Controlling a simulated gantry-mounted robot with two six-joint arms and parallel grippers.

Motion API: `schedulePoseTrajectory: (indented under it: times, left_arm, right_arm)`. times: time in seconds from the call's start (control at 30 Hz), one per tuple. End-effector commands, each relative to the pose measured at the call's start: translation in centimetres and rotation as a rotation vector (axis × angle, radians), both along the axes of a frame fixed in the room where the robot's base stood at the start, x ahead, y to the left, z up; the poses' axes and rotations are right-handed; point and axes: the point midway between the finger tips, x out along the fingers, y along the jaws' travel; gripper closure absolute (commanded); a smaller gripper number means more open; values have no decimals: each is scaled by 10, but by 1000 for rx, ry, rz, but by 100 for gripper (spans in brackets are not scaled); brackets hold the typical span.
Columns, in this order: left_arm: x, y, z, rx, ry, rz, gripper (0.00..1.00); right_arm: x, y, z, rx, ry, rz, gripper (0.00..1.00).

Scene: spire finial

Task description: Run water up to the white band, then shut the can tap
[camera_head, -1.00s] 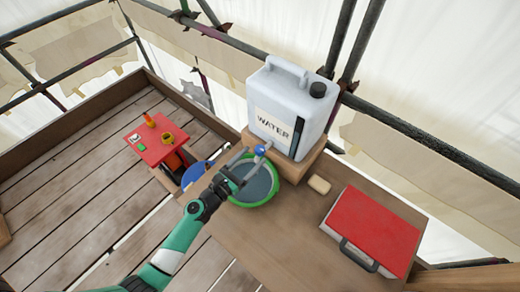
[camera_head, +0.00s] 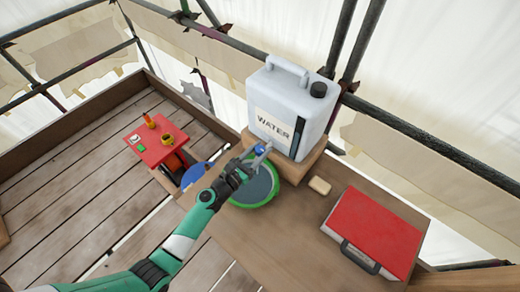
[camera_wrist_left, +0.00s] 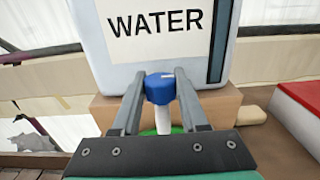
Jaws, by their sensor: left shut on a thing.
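The white water can (camera_head: 290,110) stands upright on a wooden block (camera_head: 300,165), with its blue tap (camera_head: 260,150) at the lower front. My left gripper (camera_head: 256,158) is shut on the tap's blue knob. The wrist view shows the knob (camera_wrist_left: 160,87) between the two fingers (camera_wrist_left: 158,95), with a pale vertical piece below it; I cannot tell whether that is spout or water. The green-rimmed bucket (camera_head: 277,187) sits below the tap, partly covered by my gripper. Its inside looks grey; I cannot make out a white band or the water level. My right gripper is not in view.
A small pale block (camera_head: 319,186) and a red-topped case (camera_head: 375,232) lie on the wooden bench to the right. A blue round thing (camera_head: 193,174) and a red stand (camera_head: 157,142) are at left. Scaffold poles run behind the can. The bench front is clear.

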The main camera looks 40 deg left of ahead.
Motion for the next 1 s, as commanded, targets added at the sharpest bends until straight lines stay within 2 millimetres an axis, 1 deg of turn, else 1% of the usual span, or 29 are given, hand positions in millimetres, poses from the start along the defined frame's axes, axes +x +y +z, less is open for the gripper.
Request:
schedulePoseTrajectory:
  times: [0.27, 0.47, 0.77, 1.0]
  left_arm:
    - [0, -1, -1, 0, 0, 12, 100]
    - [0, -2, -2, -1, 0, 76, 100]
    - [1, -4, -3, -2, -2, 291, 100]
    - [2, -4, -4, -1, -3, 518, 100]
  right_arm:
    - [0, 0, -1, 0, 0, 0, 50]
    - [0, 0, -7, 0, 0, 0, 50]
    - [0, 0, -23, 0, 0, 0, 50]
    - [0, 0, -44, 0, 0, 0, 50]
